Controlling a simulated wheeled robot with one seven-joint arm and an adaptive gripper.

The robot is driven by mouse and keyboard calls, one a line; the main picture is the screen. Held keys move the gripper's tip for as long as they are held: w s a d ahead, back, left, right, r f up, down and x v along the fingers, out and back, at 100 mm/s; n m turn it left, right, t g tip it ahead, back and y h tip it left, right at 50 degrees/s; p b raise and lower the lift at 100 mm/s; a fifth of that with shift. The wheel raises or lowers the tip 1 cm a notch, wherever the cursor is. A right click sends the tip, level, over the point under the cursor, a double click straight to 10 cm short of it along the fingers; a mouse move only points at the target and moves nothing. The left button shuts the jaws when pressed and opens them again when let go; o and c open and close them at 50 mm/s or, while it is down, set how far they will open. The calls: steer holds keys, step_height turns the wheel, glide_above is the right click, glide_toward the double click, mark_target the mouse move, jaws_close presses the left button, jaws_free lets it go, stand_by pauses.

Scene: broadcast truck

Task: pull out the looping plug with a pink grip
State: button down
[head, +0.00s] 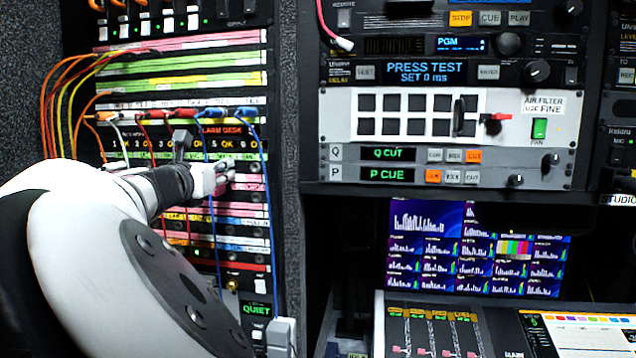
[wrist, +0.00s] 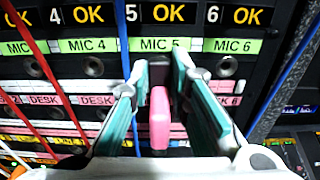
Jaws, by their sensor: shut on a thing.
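The pink grip (wrist: 159,118) of the plug stands upright in the middle of the wrist view, below the MIC 5 label. My gripper (wrist: 160,84) has its two teal-lined fingers on either side of it and is shut on it. The plug's front end and its socket are hidden behind the grip and fingers.
Blue cords (head: 240,112) and red cords (head: 152,114) are plugged in above my gripper and hang down past it. Orange and yellow cords (head: 60,85) loop at the left. A rack of units (head: 450,110) and a mixing desk (head: 450,335) stand to the right.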

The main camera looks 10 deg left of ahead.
steer(key=shift+s+a+p, duration=0.15)
steer(key=shift+s+p, duration=0.95)
steer(key=shift+s, duration=0.55)
stand_by(1.2)
steer(key=shift+s+a+p, duration=0.15)
steer(key=shift+s+p, duration=0.85)
steer(key=shift+s, duration=0.6)
steer(key=s+p, duration=0.1)
steer(key=s, duration=0.2)
steer(key=shift+a, duration=0.1)
stand_by(0.3)
